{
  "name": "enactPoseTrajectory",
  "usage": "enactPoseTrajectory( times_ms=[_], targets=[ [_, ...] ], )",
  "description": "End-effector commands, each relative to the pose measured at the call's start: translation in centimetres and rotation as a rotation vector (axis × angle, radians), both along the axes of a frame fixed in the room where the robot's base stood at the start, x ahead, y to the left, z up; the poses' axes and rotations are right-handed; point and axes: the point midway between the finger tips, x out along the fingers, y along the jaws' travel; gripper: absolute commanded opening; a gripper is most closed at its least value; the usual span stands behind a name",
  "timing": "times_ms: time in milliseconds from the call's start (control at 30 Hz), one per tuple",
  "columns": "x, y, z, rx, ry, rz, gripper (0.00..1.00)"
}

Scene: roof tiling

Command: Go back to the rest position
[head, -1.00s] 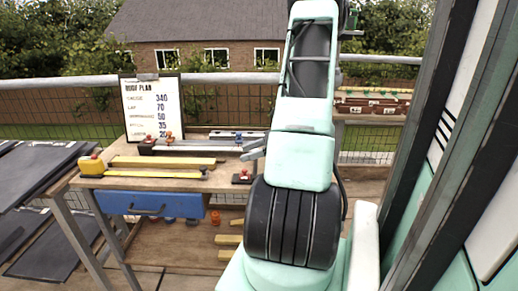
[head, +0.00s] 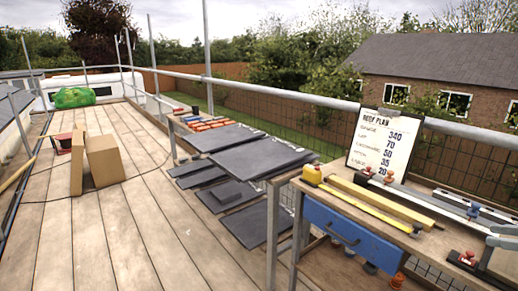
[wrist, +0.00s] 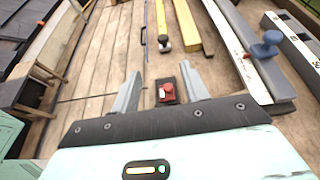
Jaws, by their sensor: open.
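My gripper (wrist: 160,95) is in the wrist view with its two fingers spread apart and nothing between them that it holds. It hangs above the wooden workbench. A small dark block with a red knob (wrist: 167,91) lies on the bench and shows between the fingertips; I cannot tell the exact height gap. In the head view a bit of my arm shows at the right edge, and the same red-knobbed block (head: 467,258) sits on the bench close to it. The gripper's fingers are not clear in the head view.
The workbench with a blue drawer (head: 345,232) carries a yellow tape measure (head: 312,175), battens and a roof plan board (head: 384,142). Dark slates (head: 262,160) lie left of it. Cardboard boxes (head: 105,158) stand on the decking, whose middle is clear. A mesh railing runs behind.

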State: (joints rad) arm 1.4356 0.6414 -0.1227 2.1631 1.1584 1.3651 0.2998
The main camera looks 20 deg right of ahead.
Motion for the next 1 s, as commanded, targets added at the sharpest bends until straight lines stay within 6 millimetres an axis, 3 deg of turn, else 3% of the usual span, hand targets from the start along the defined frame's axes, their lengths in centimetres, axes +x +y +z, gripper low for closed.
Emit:
enactPoseTrajectory(
  times_ms=[67, 167, 300, 433, 567, 700, 1000],
  targets=[
    [1.8, 1.6, 0.7, -0.021, 0.008, 0.081, 0.45],
    [5.1, 5.6, 1.9, -0.076, 0.028, 0.262, 0.45],
    [9.3, 13.6, 3.6, -0.198, 0.053, 0.608, 0.45],
    [11.0, 21.0, 4.9, -0.333, 0.053, 0.932, 0.45],
    [11.1, 27.8, 6.1, -0.486, 0.025, 1.254, 0.45],
    [9.8, 34.3, 7.2, -0.670, -0.045, 1.593, 0.45],
    [4.6, 44.7, 9.7, -1.123, -0.357, 2.261, 0.45]
  ],
)
